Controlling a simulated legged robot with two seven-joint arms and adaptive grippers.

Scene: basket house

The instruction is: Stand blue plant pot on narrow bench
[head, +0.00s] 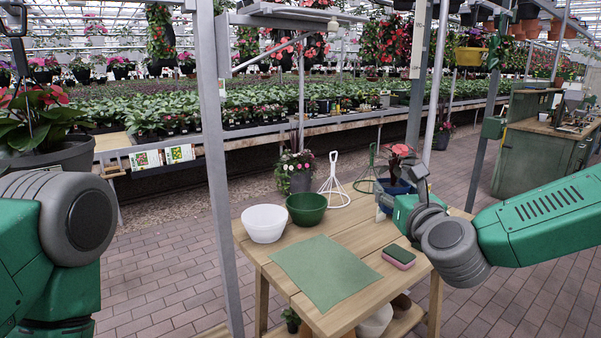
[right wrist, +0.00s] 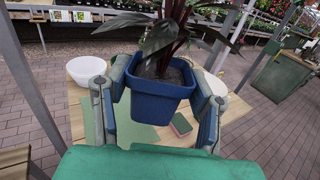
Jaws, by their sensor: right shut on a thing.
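A blue square pot (right wrist: 155,112) with a dark-leaved plant is held in my right gripper (right wrist: 160,88), with one finger against each side. In the head view the pot (head: 393,187) is near the back right of a wooden table, its red flower above it and my wrist partly in front. The pot looks upright. I cannot tell if its base is clear of the wood. The wooden table (head: 253,243) is the nearest bench-like surface; the frames do not show whether it is the narrow bench. My left arm shows at the left, its gripper out of view.
On the table are a white bowl (head: 264,223), a green bowl (head: 306,208), a green cloth (head: 322,270) and a sponge (head: 398,256). A green cabinet (head: 535,160) stands far right.

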